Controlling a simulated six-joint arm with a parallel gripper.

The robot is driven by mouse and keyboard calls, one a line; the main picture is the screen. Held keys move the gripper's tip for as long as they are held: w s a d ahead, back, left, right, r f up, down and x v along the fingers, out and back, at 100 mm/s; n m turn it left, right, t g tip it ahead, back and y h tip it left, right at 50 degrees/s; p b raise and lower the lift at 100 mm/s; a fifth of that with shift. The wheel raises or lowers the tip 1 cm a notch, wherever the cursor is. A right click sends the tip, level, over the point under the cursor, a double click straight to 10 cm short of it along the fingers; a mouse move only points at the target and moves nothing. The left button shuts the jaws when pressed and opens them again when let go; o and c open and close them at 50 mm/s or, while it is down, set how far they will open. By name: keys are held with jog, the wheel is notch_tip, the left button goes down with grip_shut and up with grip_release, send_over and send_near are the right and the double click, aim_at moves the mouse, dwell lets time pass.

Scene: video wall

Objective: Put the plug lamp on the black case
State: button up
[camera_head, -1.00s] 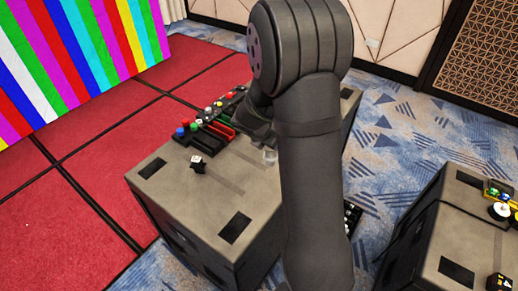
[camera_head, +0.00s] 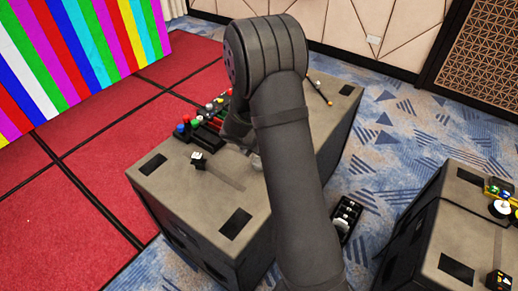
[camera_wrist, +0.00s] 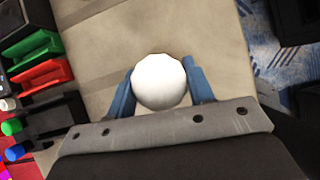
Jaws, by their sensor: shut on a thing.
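My gripper (camera_wrist: 160,85) is shut on the plug lamp (camera_wrist: 158,82), whose round white head shows between the two blue fingers in the wrist view. The lamp's lower part is hidden. Both are over the tan top of a large crate. In the head view the arm hides most of the gripper, and only a pale bit (camera_head: 256,161) shows beside it. An open black case (camera_head: 347,218) with grey and white items in it lies right of the crate, low by the carpet, partly behind my arm.
The large crate (camera_head: 190,207) carries red, green and black bins (camera_wrist: 42,75) with coloured knobs, a small black-and-white item (camera_head: 198,160) and a thin orange-tipped stick (camera_head: 320,92). A second crate (camera_head: 440,235) with small items stands at right. Patterned carpet lies between.

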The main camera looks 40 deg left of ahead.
jog(key=shift+f, duration=0.2)
jog(key=o, duration=1)
jog(key=shift+o, duration=0.2)
jog(key=shift+r, duration=0.1)
jog(key=shift+r, duration=0.2)
jog(key=v, duration=1.1)
jog(key=shift+s+r, duration=0.25)
jog(key=shift+r, duration=0.1)
